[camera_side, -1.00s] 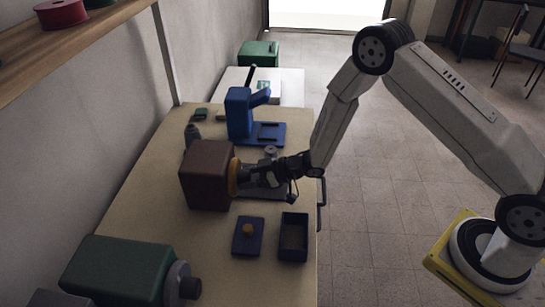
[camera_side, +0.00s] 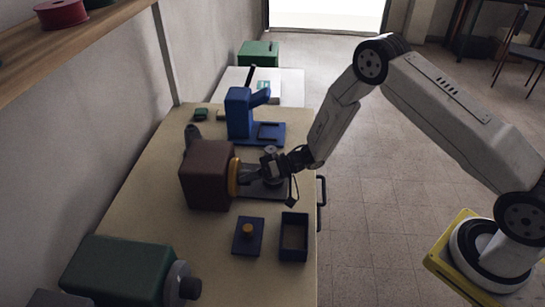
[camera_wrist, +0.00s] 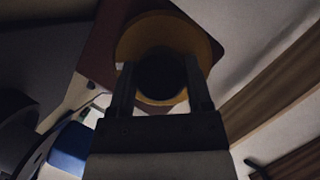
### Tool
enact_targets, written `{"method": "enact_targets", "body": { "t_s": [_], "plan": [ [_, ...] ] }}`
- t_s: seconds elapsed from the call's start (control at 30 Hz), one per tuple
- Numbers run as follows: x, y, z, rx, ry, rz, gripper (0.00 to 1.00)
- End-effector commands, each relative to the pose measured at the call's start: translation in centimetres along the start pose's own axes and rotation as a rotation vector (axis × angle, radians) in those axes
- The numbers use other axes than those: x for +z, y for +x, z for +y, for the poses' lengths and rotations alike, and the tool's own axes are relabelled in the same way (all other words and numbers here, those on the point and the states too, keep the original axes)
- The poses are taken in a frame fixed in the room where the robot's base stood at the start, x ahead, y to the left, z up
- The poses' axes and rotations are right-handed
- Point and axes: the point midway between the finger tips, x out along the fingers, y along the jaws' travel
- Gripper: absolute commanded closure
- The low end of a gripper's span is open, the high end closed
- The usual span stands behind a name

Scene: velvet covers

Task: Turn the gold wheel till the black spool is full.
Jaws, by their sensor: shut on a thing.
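The gold wheel (camera_side: 233,178) is on the right face of a brown box (camera_side: 207,175) on the table. In the wrist view the gold wheel (camera_wrist: 135,43) surrounds a dark round knob (camera_wrist: 160,75). My gripper (camera_side: 247,172) reaches in from the right and is shut on this knob; in the wrist view its two fingers (camera_wrist: 159,78) stand on either side of it. A dark grey rounded part (camera_side: 192,132) shows behind the box. I cannot tell whether it is the black spool, nor see any winding on it.
A blue stand (camera_side: 240,115) is behind the brown box. In front are a blue lid with a gold knob (camera_side: 248,230) and an open dark blue box (camera_side: 294,237). A green box with a grey wheel (camera_side: 115,268) stands at front left. A shelf (camera_side: 70,50) hangs upper left.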

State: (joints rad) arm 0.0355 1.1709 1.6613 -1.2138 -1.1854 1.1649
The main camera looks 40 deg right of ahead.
Motion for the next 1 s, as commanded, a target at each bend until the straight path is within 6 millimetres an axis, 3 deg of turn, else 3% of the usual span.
{"method": "enact_targets", "body": {
  "t_s": [0.33,0.8,0.83,0.93,1.0],
  "plan": [
    [0.04,0.01,0.06,-0.059,0.148,0.001,0.95],
    [0.01,0.02,0.03,-0.067,0.166,0.001,0.95],
    [0.01,0.02,0.03,-0.067,0.166,0.001,0.33],
    [0.01,0.02,0.03,-0.067,0.165,0.001,0.01],
    [0.01,0.02,0.02,-0.067,0.165,0.001,0.01]
  ]
}}
